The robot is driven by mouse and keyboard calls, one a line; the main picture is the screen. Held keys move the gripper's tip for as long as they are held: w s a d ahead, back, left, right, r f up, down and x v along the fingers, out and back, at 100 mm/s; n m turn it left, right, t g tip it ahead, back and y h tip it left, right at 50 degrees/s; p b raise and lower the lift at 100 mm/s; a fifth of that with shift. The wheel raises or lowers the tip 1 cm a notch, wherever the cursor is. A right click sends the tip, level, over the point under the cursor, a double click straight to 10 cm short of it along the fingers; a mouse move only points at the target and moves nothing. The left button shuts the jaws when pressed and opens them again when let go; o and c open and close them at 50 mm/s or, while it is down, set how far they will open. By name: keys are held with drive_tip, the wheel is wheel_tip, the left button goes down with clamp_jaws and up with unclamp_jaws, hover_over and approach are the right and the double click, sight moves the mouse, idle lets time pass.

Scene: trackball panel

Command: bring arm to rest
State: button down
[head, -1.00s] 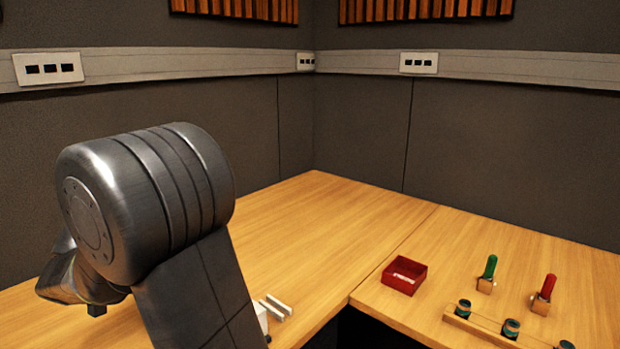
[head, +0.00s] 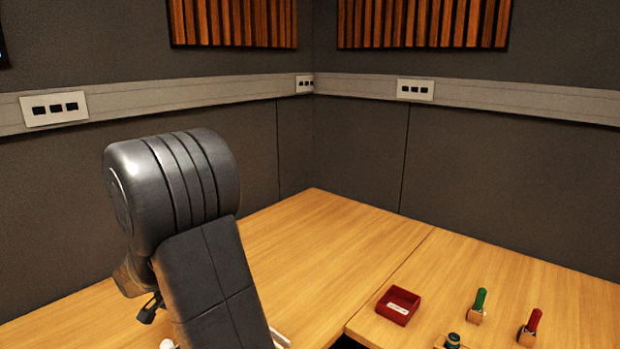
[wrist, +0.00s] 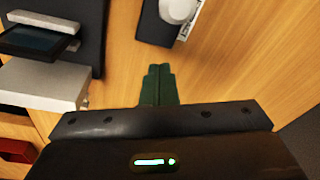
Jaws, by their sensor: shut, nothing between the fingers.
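My gripper (wrist: 158,72) shows in the wrist view as two dark green fingers, pressed together with nothing between them. They point over bare wooden table (wrist: 215,75) and appear clear of any object. In the head view my arm rises at the left, its thick grey joint high over the table. A small dark piece hangs below that joint, and I cannot tell whether it is the gripper. A dark panel (wrist: 152,28) with a white round part (wrist: 178,9) lies beyond the fingertips in the wrist view.
A grey box (wrist: 40,82) and a small screen (wrist: 35,42) stand at the wrist view's left. In the head view, a red tray (head: 398,306), a green-handled item (head: 480,299) and a red-handled item (head: 533,321) stand on the right-hand table. Dark walls close off the back.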

drive_tip(key=shift+w+d+r+p, duration=0.15)
drive_tip(key=shift+w+r+p, duration=0.1)
drive_tip(key=shift+p, duration=0.15)
drive_tip(key=shift+y, duration=0.3)
drive_tip(key=shift+f, duration=0.2)
